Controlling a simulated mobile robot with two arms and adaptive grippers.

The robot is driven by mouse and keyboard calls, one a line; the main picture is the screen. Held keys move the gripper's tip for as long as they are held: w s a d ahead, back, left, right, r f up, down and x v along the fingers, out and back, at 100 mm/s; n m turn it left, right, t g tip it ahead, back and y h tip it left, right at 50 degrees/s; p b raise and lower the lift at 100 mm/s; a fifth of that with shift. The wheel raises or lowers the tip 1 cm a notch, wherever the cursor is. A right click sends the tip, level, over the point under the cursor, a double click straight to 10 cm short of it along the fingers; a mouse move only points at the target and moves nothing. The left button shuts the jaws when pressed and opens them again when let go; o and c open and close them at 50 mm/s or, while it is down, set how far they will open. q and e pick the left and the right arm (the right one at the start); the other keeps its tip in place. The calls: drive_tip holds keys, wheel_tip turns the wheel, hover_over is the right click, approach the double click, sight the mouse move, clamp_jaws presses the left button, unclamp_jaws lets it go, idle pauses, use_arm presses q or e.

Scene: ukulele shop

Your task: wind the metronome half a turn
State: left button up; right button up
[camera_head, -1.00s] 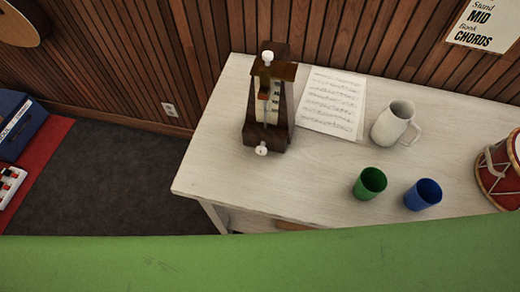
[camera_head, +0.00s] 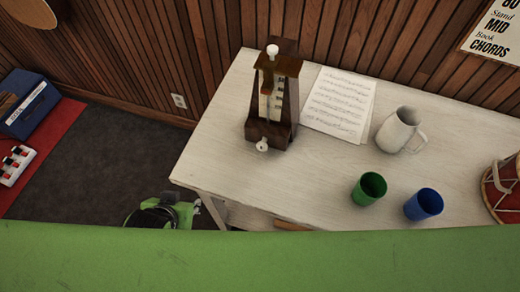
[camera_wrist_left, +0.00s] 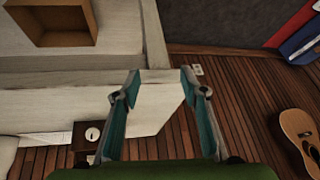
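The metronome (camera_head: 272,98) is a dark wooden tapered case standing upright on the white table. A round white knob (camera_head: 262,145) sits low on its front, and another white knob (camera_head: 272,51) is at its top. In the left wrist view the metronome (camera_wrist_left: 84,150) is low at the left, partly hidden. My left gripper (camera_wrist_left: 161,72) is open, with its two teal-padded fingers apart and nothing between them. In the head view my left arm shows at the table's front left corner, below and left of the metronome, its fingers barely visible. My right gripper is not in view.
The white table (camera_head: 310,175) holds sheet music (camera_head: 339,103), a white pitcher (camera_head: 398,130), a green cup (camera_head: 369,189), a blue cup (camera_head: 423,204) and a red drum (camera_head: 503,188). The wood-panelled wall is close behind. Table space in front of the metronome is clear.

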sight(261, 149)
use_arm(q)
drive_tip(key=w+d+r+t, duration=0.1)
drive_tip(key=d, duration=0.1)
drive_tip(key=w+d+r+t, duration=0.1)
drive_tip(key=w+d+t, duration=0.1)
drive_tip(key=w+d+r+t+h, duration=0.1)
drive_tip(key=d, duration=0.1)
drive_tip(key=shift+w+d+t, duration=0.15)
drive_tip(key=shift+w+t, duration=0.15)
drive_tip(key=s+d+r+m+t+h, duration=0.1)
drive_tip(key=d+r+m+t+h, duration=0.2)
drive_tip(key=d, duration=0.7)
drive_tip(key=shift+n+h, duration=0.3)
drive_tip(key=shift+h, duration=0.1)
drive_tip(key=p+x, duration=0.2)
drive_tip(key=x, duration=0.9)
drive_tip(key=shift+w+f+p, duration=0.3)
drive_tip(key=shift+w+p, duration=0.05)
drive_tip(key=shift+p, duration=0.05)
drive_tip(key=shift+w+d+f+g, duration=0.2)
drive_tip(key=shift+w+f+g, duration=0.1)
drive_tip(key=shift+w, duration=0.25)
drive_tip(key=c, duration=1.1)
